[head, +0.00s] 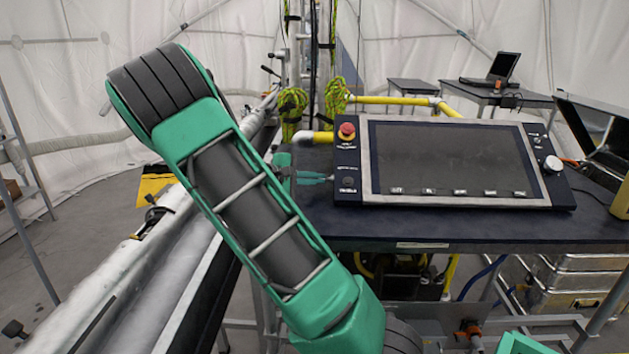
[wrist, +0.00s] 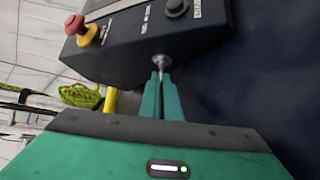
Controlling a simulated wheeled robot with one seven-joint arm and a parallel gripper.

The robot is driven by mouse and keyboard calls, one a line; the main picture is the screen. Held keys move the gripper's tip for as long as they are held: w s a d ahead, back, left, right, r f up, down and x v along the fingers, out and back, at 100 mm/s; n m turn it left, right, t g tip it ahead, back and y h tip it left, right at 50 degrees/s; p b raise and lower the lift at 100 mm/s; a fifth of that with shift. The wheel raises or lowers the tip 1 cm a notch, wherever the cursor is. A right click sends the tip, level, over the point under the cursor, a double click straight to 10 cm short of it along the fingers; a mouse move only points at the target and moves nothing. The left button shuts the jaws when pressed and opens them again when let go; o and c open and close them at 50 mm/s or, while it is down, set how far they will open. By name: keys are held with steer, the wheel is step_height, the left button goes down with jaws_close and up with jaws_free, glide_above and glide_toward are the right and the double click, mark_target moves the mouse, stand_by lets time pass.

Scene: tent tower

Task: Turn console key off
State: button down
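The console (head: 455,165) is a wide dark panel with a pale frame and a screen, standing on a dark table. In the wrist view, its key (wrist: 161,66) is a small silver piece in a round lock on the console's side face. My gripper (wrist: 162,84) has two narrow teal fingers close together at the key, with the key's shank running in between their tips. The key's outer end is hidden by the fingers. In the head view, my gripper (head: 328,179) reaches the console's left edge from the left; the key is too small to make out there.
A red emergency button (head: 346,131) on a yellow base and a dark knob (head: 348,182) sit on the console's left strip. A white knob (head: 553,164) is on its right. The dark table (head: 420,228) is bare in front. A silver rail (head: 150,275) runs at left.

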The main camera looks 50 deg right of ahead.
steer(key=n+y, duration=0.1)
steer(key=n+g+y, duration=0.1)
steer(key=r+n+g+y, duration=0.1)
steer(key=y, duration=0.1)
steer(key=shift+w+d, duration=0.2)
steer(key=shift+w, duration=0.1)
steer(key=n+g+y, duration=0.1)
steer(key=g+y, duration=0.1)
steer(key=n+y, duration=0.1)
steer(key=y, duration=0.1)
steer(key=shift+w+d+r+n+g, duration=0.15)
steer(key=shift+w+d+n+g, duration=0.15)
steer(key=shift+w+d+g, duration=0.1)
stand_by(0.5)
steer(key=c, duration=2)
jaws_free()
steer(key=shift+s, duration=0.1)
steer(key=v, duration=1)
steer(key=shift+w+r, duration=0.25)
steer(key=shift+w, duration=0.15)
